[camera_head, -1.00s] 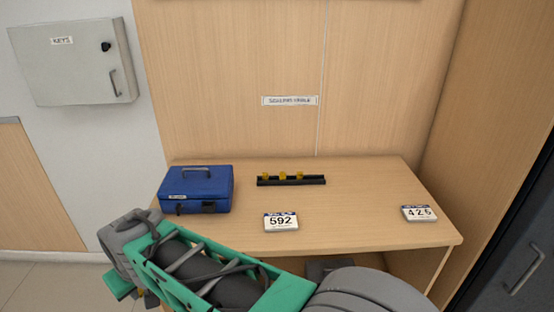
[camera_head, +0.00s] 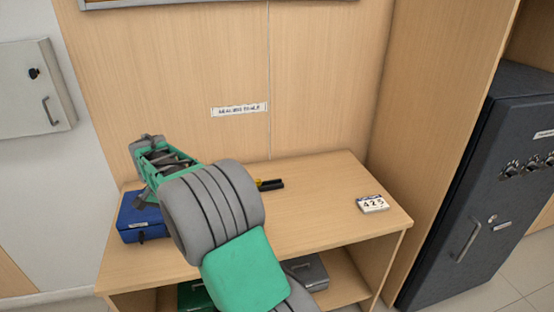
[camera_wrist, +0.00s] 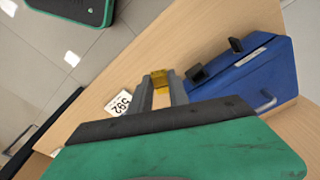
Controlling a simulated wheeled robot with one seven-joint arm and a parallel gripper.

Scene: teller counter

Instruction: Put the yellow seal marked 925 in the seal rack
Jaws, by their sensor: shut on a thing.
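My gripper (camera_wrist: 165,92) is shut on a yellow seal (camera_wrist: 158,77) in the wrist view. The number on this seal cannot be read. The seal rack (camera_head: 272,184) is a black strip on the counter in the head view. My arm hides its left part, and a yellow seal (camera_head: 259,182) shows at its visible end.
A blue cash box (camera_head: 140,222) stands on the left of the counter (camera_head: 330,222) and beside my fingers in the wrist view (camera_wrist: 245,78). A dark safe (camera_head: 465,190) stands beyond the right panel.

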